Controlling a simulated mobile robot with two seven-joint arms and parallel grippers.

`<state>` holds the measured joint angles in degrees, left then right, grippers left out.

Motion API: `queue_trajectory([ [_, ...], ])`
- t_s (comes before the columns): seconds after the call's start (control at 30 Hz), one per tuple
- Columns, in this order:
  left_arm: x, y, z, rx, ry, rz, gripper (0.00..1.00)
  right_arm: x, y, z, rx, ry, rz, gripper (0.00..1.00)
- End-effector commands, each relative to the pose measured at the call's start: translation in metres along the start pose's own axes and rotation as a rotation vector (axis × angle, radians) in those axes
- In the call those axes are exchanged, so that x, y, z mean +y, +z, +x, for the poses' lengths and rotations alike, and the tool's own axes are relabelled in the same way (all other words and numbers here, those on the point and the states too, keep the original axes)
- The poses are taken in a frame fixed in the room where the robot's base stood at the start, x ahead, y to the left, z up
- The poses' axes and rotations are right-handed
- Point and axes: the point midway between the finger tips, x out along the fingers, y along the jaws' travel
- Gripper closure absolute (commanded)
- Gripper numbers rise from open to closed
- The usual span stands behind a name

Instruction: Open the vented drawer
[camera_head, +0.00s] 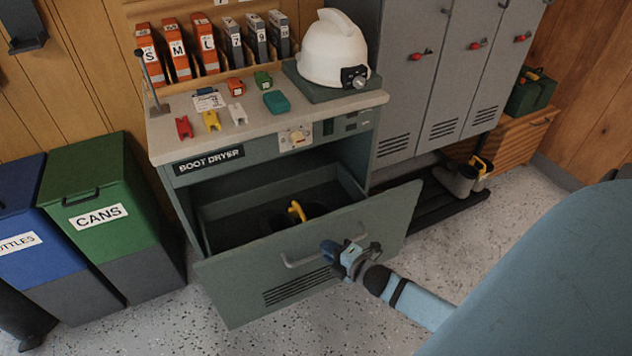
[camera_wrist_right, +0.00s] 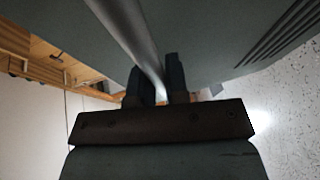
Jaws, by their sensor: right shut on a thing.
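The vented drawer (camera_head: 370,225) is a grey-green drawer with slots low on its front, in the boot dryer cabinet. It stands pulled well out, and its inside shows, with dark boots that have a yellow part (camera_head: 297,211). A pale bar handle (camera_head: 303,259) runs across its front. My right gripper (camera_head: 345,256) is at the right end of this handle. In the right wrist view the handle (camera_wrist_right: 128,35) runs between the two dark fingers (camera_wrist_right: 155,85), which are shut on it. My left gripper is not in view.
A green cans bin (camera_head: 85,190) and a blue bin (camera_head: 25,225) stand left of the cabinet. The worktop (camera_head: 185,150) carries a white helmet (camera_head: 333,50) and small coloured items. Grey lockers (camera_head: 410,90) and a boot rack (camera_head: 430,205) are to the right. The speckled floor in front is clear.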

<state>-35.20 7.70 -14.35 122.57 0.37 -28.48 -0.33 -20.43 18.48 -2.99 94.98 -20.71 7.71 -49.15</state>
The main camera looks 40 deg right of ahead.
Motion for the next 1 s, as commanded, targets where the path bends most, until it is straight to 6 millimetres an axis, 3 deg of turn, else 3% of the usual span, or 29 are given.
queue_trajectory([
  [0.03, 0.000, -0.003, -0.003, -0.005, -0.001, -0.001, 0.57, 0.000, -0.006, -0.013, -0.001, -0.003, 0.003, 1.00],
  [0.2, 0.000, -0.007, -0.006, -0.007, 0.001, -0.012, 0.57, -0.007, -0.018, -0.043, -0.001, -0.002, 0.003, 1.00],
  [0.4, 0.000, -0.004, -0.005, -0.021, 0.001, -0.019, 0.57, -0.013, -0.027, -0.065, 0.000, 0.000, 0.001, 1.00],
  [0.97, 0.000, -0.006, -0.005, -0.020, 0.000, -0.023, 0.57, -0.017, -0.032, -0.075, 0.001, 0.001, 0.000, 1.00],
  [1.0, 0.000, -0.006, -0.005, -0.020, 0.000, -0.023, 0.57, -0.017, -0.032, -0.075, 0.001, 0.001, 0.000, 0.83],
])
